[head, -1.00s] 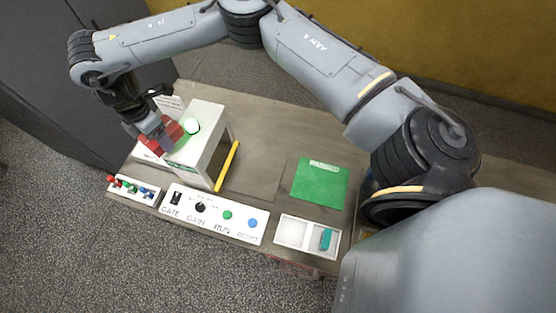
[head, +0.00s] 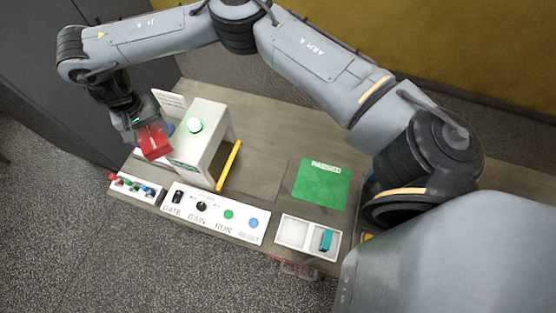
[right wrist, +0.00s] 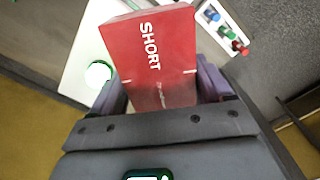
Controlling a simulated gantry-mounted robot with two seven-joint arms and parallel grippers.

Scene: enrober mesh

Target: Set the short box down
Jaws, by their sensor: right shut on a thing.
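The red short box (head: 155,142), lettered SHORT, is held in my right gripper (head: 141,129) to the left of the white machine in the head view. It looks raised above the table's left end, but its exact height is hard to judge. In the right wrist view the short box (right wrist: 155,55) sits between the two fingers of the right gripper (right wrist: 163,88), with its lettered face showing. The gripper is shut on it. My left gripper is not in view.
The white machine (head: 208,142) with a lit green lamp stands beside the box, a yellow bar (head: 230,166) at its right. In front are a button panel (head: 214,217) and coloured pegs (head: 131,187). A green PASSED mat (head: 321,185) and two-well tray (head: 308,221) lie right.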

